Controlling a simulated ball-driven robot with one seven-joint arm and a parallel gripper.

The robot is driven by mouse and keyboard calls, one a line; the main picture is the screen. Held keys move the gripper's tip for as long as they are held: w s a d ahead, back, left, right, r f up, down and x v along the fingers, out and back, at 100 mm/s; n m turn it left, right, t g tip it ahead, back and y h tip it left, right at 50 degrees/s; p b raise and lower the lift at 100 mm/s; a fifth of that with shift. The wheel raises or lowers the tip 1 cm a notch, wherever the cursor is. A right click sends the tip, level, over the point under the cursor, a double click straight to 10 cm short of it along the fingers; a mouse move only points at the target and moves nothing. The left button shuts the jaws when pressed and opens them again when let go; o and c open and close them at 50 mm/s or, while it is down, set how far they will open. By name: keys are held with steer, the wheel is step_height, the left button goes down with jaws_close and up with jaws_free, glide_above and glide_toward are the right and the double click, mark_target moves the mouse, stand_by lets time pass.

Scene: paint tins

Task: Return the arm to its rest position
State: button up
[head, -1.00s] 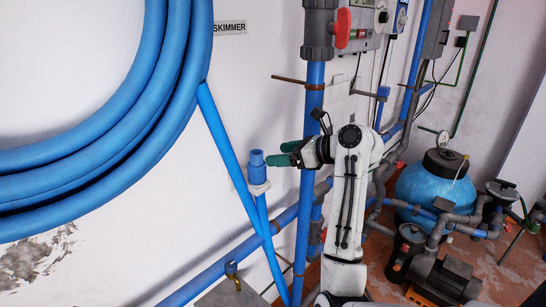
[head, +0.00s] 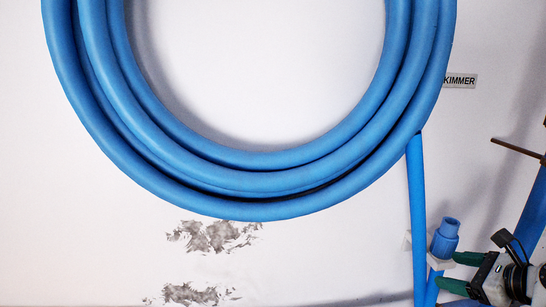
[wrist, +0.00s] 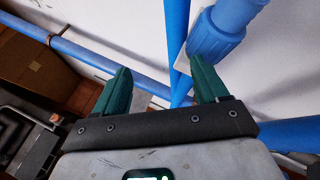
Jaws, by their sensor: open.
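My gripper (head: 463,273) shows at the lower right of the head view, with its green fingers pointing left and part of my white arm at the picture edge. In the wrist view my gripper (wrist: 162,88) is open, its two green fingers spread apart with nothing held between them. A blue pipe fitting (head: 444,237) stands just beyond the fingertips in the head view. The same fitting shows near the right finger in the wrist view (wrist: 216,35). I cannot tell whether they touch. Most of my arm is outside the head view.
A big coil of blue hose (head: 250,184) hangs on the white wall. A thin blue pipe (head: 418,215) runs down beside the fitting, and a thicker blue pipe (head: 534,205) stands at the right edge. A brown box-like shape (wrist: 35,75) is at the left in the wrist view.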

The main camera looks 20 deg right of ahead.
steer(key=s+a+f+n+g+b, duration=0.1)
steer(key=s+a+f+n+g, duration=0.2)
steer(key=a+f+n, duration=0.55)
steer(key=s+a+f+n+g, duration=0.35)
steer(key=a+f+n, duration=0.4)
steer(key=f, duration=0.25)
steer(key=s+a+f+n+g, duration=0.2)
steer(key=s+a+f+n, duration=0.2)
steer(key=s+n, duration=0.3)
steer(key=s+a+f+n+g+b, duration=0.1)
steer(key=s+a+f+n+g, duration=0.1)
steer(key=s+a+f+n, duration=0.2)
steer(key=s+a+n, duration=0.2)
steer(key=s+n, duration=0.1)
steer(key=shift+s+f+n+h, duration=0.3)
steer(key=shift+s+h, duration=0.1)
